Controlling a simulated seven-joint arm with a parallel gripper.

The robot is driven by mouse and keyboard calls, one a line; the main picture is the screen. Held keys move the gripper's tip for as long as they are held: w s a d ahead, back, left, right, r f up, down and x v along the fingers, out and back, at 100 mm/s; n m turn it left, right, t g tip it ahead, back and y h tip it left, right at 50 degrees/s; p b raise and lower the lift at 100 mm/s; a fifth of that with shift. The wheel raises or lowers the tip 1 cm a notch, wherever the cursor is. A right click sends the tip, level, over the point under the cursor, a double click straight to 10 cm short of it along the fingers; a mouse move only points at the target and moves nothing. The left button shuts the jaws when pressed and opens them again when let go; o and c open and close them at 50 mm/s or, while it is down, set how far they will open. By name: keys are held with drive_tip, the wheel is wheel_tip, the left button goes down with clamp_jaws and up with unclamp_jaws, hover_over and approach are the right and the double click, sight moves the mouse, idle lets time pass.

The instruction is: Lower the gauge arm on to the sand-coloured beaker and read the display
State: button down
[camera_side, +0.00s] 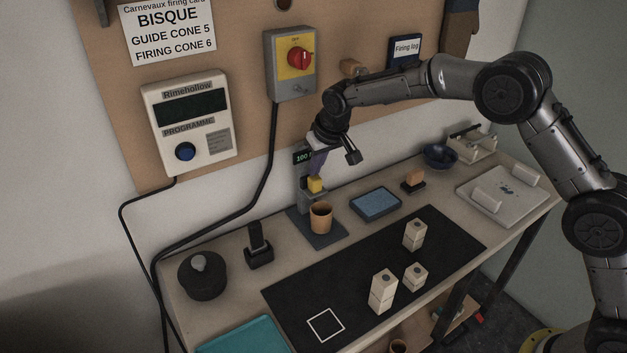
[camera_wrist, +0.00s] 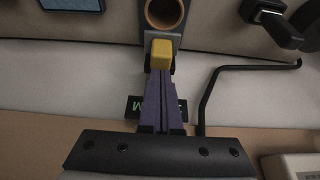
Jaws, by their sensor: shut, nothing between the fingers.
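The sand-coloured beaker (camera_side: 320,217) stands upright on the gauge's dark base plate (camera_side: 329,237). Its open rim (camera_wrist: 165,10) shows at the top of the wrist view. The yellow block of the gauge arm (camera_side: 315,185) is above and behind the beaker, apart from it; it also shows in the wrist view (camera_wrist: 160,54). My gripper (camera_side: 317,172) has purple fingers, shut together and empty, with the tips (camera_wrist: 159,76) right at the yellow block; whether they touch it I cannot tell. The gauge display (camera_side: 301,157) is lit green, appears to start with "100", and is partly hidden by my gripper.
A blue tablet-like pad (camera_side: 376,204) lies right of the gauge. A black holder (camera_side: 258,246) and a dark round pot (camera_side: 202,275) stand to the left. Pale blocks (camera_side: 383,290) stand on the black mat (camera_side: 290,289) in front. A cable hangs along the wall.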

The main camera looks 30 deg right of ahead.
sight(317, 179)
drive_tip(key=shift+f, duration=1.7)
drive_tip(key=shift+s+f, duration=0.1)
drive_tip(key=shift+f, duration=0.3)
drive_tip(key=shift+r, duration=3.6)
